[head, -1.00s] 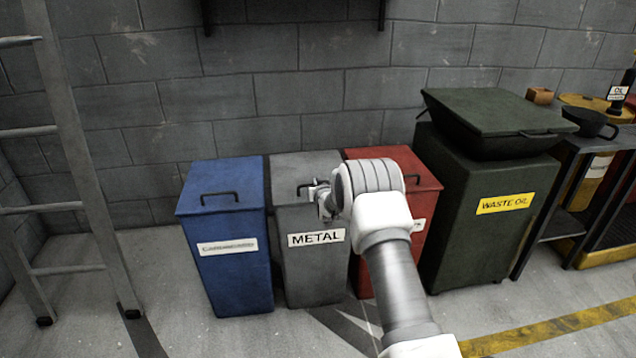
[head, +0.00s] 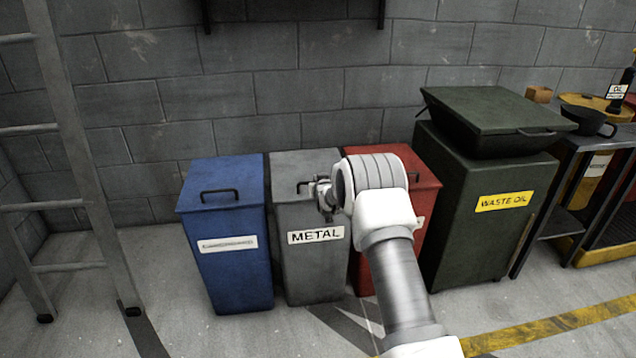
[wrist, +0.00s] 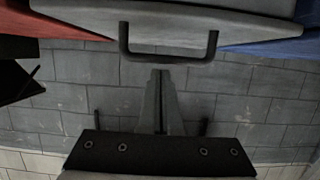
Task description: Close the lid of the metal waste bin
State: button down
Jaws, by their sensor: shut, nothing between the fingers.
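The grey metal waste bin (head: 315,262), labelled METAL, stands between the blue and red bins. Its grey lid (head: 300,165) lies flat on top in the head view, about level with the neighbouring lids. A dark handle (head: 303,187) is on the lid, partly hidden by my gripper (head: 322,195). In the wrist view the lid (wrist: 180,22) and its handle (wrist: 168,54) fill the top middle. My gripper's fingers (wrist: 160,76) are shut and empty, with the tips just short of the handle in the picture. I cannot tell whether they touch the lid.
The blue bin (head: 232,262) is close on the left and the red bin (head: 398,165) close on the right, partly behind my arm. A dark green waste oil container (head: 485,225) stands further right. A ladder (head: 80,160) leans at the left. A block wall is behind.

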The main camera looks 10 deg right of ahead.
jog(key=shift+s+r, duration=0.2)
jog(key=shift+r, duration=0.8)
jog(key=s+f+p, duration=0.3)
jog(key=s+f, duration=0.3)
jog(key=f, duration=0.1)
jog(key=s+r+g, duration=0.2)
jog(key=s+r, duration=0.6)
jog(key=r, duration=0.5)
jog(key=s+r+g, duration=0.2)
jog(key=s+r, duration=0.6)
jog(key=r, duration=0.5)
jog(key=s+r+g, duration=0.2)
jog(key=s, duration=1.6)
jog(key=s+r+g, duration=0.2)
jog(key=s+g, duration=0.1)
jog(key=s, duration=1.5)
notch_tip(320, 180, up, 25)
jog(key=p, duration=2.5)
jog(key=shift+s+a+r, duration=0.15)
jog(key=shift+a+r, duration=0.05)
jog(key=shift+a, duration=0.25)
